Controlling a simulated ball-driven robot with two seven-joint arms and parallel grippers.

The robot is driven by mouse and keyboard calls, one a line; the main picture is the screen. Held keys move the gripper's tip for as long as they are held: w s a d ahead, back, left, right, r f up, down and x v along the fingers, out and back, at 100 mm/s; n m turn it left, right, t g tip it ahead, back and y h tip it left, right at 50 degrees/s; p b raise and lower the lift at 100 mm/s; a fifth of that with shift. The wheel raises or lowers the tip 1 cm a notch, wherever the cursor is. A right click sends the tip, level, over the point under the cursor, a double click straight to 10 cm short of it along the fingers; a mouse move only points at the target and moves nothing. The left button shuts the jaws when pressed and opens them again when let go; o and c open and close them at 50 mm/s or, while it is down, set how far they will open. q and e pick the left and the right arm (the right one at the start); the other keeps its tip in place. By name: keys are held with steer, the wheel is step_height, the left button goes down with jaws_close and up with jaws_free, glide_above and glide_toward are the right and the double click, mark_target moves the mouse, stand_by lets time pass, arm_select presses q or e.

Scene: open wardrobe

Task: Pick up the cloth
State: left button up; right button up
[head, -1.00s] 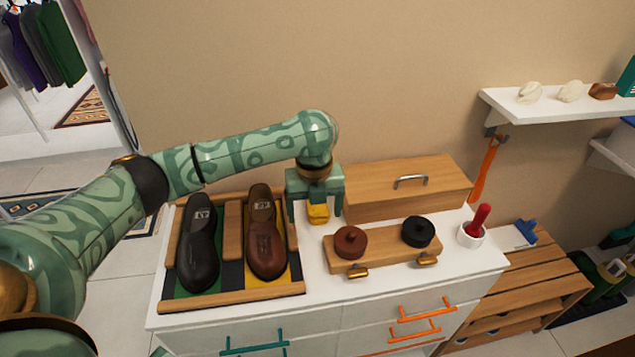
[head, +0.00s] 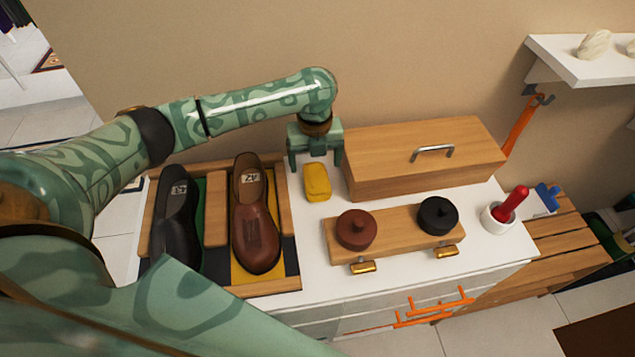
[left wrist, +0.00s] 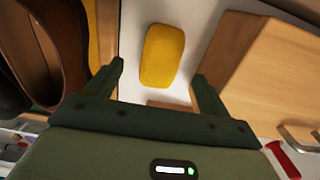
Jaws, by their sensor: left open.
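The yellow cloth (head: 317,182) looks like a small folded block. It lies on the white cabinet top between the shoe tray and the wooden box. My left gripper (head: 315,162) is open and empty just behind and above it in the head view, fingers pointing down. In the left wrist view the cloth (left wrist: 163,55) lies beyond the open fingertips (left wrist: 160,72), roughly centred between them, with a visible gap on both sides. No contact shows. My right gripper is not in view.
A wooden tray (head: 215,284) with a black shoe (head: 174,225) and a brown shoe (head: 255,220) is left of the cloth. A wooden box (head: 400,165) stands close on the right. A wooden stand with two round tins (head: 356,229) (head: 438,216) is in front.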

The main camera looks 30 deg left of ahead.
mark_target(316, 176)
arm_select(q)
steer(key=shift+f, duration=0.8)
steer(key=f+b, duration=0.1)
steer(key=f, duration=0.1)
steer(key=f+b, duration=0.1)
steer(key=f, duration=0.1)
steer(key=shift+s+d+f+b, duration=0.15)
steer(key=shift+d+f+b, duration=0.05)
steer(key=shift+f+b, duration=0.15)
steer(key=shift+f, duration=0.25)
steer(key=shift+r, duration=0.1)
steer(key=c, duration=1.1)
